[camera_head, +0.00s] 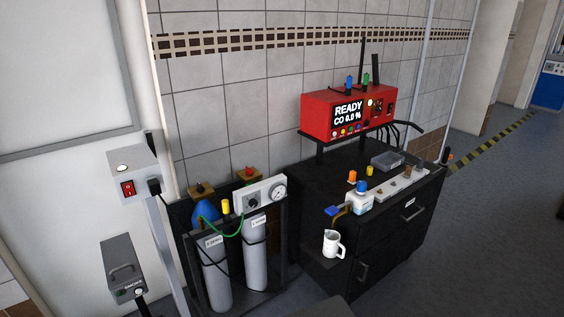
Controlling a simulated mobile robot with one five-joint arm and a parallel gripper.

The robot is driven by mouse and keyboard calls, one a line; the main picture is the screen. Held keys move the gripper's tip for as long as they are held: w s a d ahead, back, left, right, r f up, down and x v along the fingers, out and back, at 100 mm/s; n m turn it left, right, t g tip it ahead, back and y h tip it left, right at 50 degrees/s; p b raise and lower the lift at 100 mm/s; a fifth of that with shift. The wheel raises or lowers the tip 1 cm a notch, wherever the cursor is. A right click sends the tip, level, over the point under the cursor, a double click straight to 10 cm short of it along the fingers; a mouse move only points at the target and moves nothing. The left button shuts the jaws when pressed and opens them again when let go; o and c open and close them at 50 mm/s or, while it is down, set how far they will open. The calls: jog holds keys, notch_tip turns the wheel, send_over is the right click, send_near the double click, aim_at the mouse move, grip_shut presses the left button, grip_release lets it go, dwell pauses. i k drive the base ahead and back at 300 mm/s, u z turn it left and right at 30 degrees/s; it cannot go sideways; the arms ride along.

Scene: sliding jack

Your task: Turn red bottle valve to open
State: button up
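Two grey gas bottles stand side by side in a dark rack against the tiled wall. The right bottle (255,252) has a small red valve knob (249,171) above a brass-coloured block, behind a light panel with a round gauge (278,192). The left bottle (215,272) has a dark knob (200,188) on a similar block, with a blue rounded part (206,211) below it. The knob's turned position is too small to tell. My gripper is not in view.
A black cabinet (398,237) right of the rack carries a white jug (332,243), a small bottle (362,201) and a grey tray (386,161). A red analyser (348,112) reading READY stands above it. A switch box (133,175) stands left. Open floor lies right.

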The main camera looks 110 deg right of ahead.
aim_at(249, 171)
jog(key=u, duration=0.05)
jog(key=k, duration=1.85)
jog(key=z, duration=1.55)
jog(key=i, duration=1)
